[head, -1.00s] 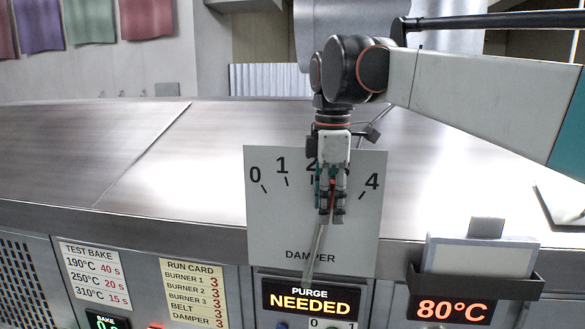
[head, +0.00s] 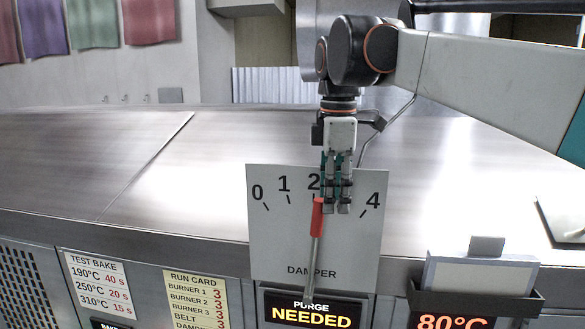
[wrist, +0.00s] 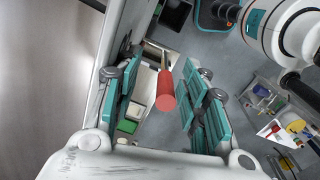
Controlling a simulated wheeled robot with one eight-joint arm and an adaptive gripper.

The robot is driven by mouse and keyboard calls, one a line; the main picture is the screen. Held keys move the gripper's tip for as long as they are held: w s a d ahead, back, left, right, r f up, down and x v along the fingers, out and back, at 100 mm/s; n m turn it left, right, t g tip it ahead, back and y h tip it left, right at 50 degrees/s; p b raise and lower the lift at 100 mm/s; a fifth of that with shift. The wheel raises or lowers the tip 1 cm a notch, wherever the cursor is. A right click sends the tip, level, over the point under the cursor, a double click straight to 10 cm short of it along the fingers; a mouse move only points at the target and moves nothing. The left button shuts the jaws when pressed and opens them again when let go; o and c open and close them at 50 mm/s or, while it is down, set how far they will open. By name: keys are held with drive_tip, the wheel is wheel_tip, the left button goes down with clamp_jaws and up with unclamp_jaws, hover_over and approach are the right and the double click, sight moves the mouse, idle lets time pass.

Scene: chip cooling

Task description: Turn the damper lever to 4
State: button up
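The damper plate (head: 270,235) stands upright at the front edge, with 0, 1, 2 and 4 readable; the place between 2 and 4 is covered by my gripper. The damper lever (head: 313,245) is a thin metal rod with a red handle (head: 317,216). It leans slightly right of upright, its tip just below and right of the 2. My gripper (head: 337,208) is above and right of the handle's top in the head view. In the wrist view, the red handle (wrist: 166,92) shows between the spread teal finger pads (wrist: 160,100), with gaps on both sides.
A lit sign (head: 311,313) reading PURGE NEEDED is below the plate. A dark holder (head: 475,297) with a grey panel projects at the right, above an 80°C display. The broad metal top (head: 180,175) is clear left of the plate.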

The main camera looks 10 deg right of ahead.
wheel_tip(320, 180, up, 7)
drive_tip(key=shift+s+f, duration=0.2)
drive_tip(key=shift+s, duration=0.05)
idle(0.7)
drive_tip(key=shift+d+r, duration=0.1)
drive_tip(key=shift+d, duration=0.05)
wheel_tip(320, 180, up, 12)
drive_tip(key=shift+s, duration=0.25)
idle(0.5)
